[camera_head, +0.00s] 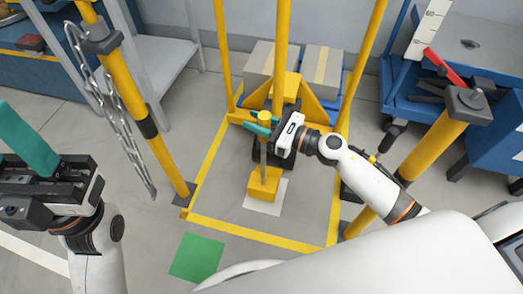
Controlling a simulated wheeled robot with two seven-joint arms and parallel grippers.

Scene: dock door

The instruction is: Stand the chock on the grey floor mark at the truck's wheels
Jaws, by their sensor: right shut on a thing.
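The chock (264,183) is a yellow block with a thin upright handle that ends in a yellow knob. It stands upright over the pale grey floor mark (271,207), which shows around its front and sides. I cannot tell whether its base touches the floor. My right gripper (259,129) reaches in from the right and is shut on the chock's handle, just below the knob. My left gripper (28,140) is at the far left, well away from the chock. Only one teal finger shows clearly. The truck's wheels are not clearly visible.
Yellow floor lines (262,229) frame the bay. A green floor square (197,257) lies in front. A yellow post with a hanging chain (105,90) stands left, and another yellow post (432,150) right. Grey boxes (272,68) sit behind yellow uprights. A blue cart (480,70) is back right.

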